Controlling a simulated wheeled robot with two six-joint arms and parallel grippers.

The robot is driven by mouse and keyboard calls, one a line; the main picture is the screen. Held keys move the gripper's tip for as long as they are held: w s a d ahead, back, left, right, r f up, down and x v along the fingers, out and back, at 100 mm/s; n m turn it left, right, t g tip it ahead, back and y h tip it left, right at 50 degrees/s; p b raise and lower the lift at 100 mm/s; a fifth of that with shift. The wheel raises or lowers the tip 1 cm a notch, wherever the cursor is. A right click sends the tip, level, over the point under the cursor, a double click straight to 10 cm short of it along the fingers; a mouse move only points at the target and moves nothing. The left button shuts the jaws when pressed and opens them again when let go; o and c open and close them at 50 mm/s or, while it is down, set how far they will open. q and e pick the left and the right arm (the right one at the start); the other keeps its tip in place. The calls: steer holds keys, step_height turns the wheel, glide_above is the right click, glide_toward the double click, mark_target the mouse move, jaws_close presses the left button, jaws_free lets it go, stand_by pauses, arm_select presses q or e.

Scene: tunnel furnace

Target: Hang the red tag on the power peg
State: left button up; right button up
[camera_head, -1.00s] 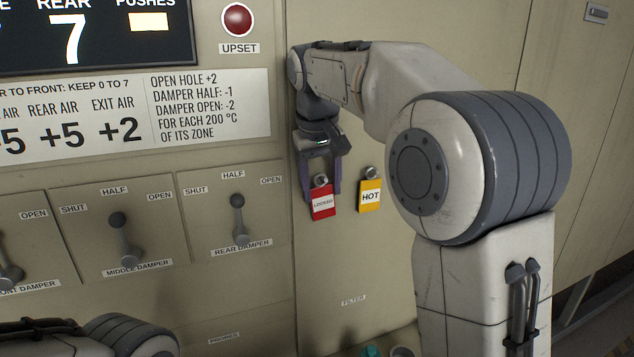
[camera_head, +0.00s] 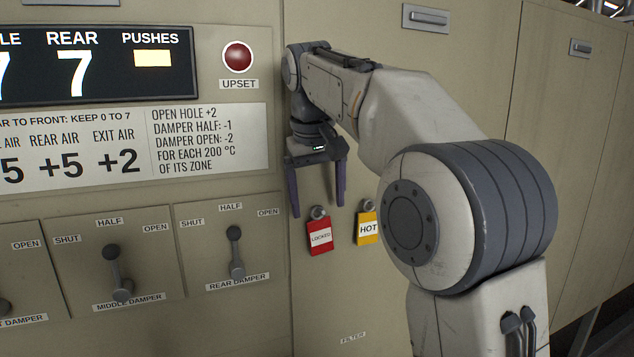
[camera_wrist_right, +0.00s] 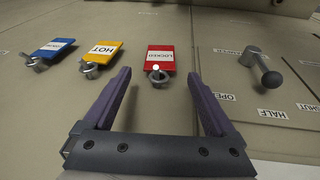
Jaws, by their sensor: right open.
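The red tag, marked LOCKED (camera_head: 320,237), hangs on a round metal peg (camera_head: 318,212) on the beige panel. My right gripper (camera_head: 318,207) is open and empty, its purple fingers pointing down with their tips spread to either side of that peg, near the tag's top. In the right wrist view, the red tag (camera_wrist_right: 160,57) and its peg lie between and beyond the open fingertips (camera_wrist_right: 158,76). I cannot see a peg labelled as power. My left gripper is not in view.
A yellow HOT tag (camera_head: 367,229) hangs just right of the red one, and a blue tag (camera_wrist_right: 52,48) shows in the right wrist view. The rear damper lever (camera_head: 235,252) stands out left of the gripper.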

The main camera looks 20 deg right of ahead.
steer(key=p+v, duration=0.1)
steer(key=v, duration=0.4)
steer(key=shift+r, duration=0.1)
steer(key=s+a+f+n+g+y, duration=0.1)
steer(key=s+a+f+n, duration=0.2)
steer(key=s+a+f, duration=0.4)
steer(key=s+a+f+n+y, duration=0.1)
steer(key=s+a+f+n, duration=0.1)
steer(key=s+a+f, duration=0.6)
steer(key=s+f+n+g+b, duration=0.1)
steer(key=s+f+b, duration=0.1)
steer(key=s+f, duration=0.4)
steer(key=s+f+n+b, duration=0.1)
steer(key=s+f+b, duration=0.2)
steer(key=f, duration=1.1)
steer(key=s+d, duration=0.1)
steer(key=s, duration=0.2)
steer(key=shift+s+f+g+y, duration=0.25)
steer(key=shift+f+g+y, duration=0.05)
steer(key=shift+f+g, duration=0.1)
